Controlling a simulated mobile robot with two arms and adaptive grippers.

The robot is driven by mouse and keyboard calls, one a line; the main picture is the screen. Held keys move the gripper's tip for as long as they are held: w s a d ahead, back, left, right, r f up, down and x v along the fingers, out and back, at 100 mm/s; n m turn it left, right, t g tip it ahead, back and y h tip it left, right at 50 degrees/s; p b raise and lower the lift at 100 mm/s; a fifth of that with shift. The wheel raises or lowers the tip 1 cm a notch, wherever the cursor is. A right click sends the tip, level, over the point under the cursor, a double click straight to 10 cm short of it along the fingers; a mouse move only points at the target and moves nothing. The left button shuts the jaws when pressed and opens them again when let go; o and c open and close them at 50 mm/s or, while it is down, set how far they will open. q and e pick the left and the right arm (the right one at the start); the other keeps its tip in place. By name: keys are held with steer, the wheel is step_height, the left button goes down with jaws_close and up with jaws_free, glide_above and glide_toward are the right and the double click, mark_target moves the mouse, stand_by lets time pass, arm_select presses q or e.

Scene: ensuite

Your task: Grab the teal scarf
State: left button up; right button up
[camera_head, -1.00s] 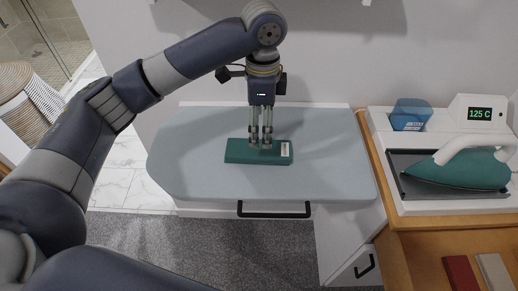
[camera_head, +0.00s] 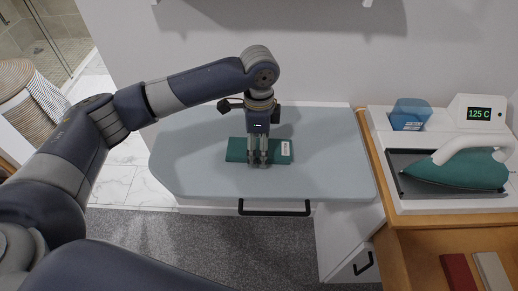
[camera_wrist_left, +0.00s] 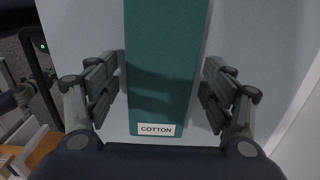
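The teal scarf (camera_head: 237,150) is a flat folded strip lying on the grey-blue board (camera_head: 190,180). It has a white label at its right end, which reads COTTON in the left wrist view. My left gripper (camera_head: 258,164) points straight down over the scarf, a little right of its middle. In the left wrist view the scarf (camera_wrist_left: 165,60) runs between the two fingers (camera_wrist_left: 160,92). The fingers are spread along its long sides, with a narrow strip of board showing on each side. The gripper is open and holds nothing. My right gripper is not in view.
A teal iron (camera_head: 460,172) rests on a dark plate at the right, beside a blue cup (camera_head: 409,114) and a display (camera_head: 479,114) reading 125 C. Below are red and grey folded items. A basket (camera_head: 22,95) stands at the left. The board around the scarf is clear.

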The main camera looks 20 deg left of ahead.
arm_select(q)
steer(key=c, duration=0.7)
steer(key=shift+o, duration=0.2)
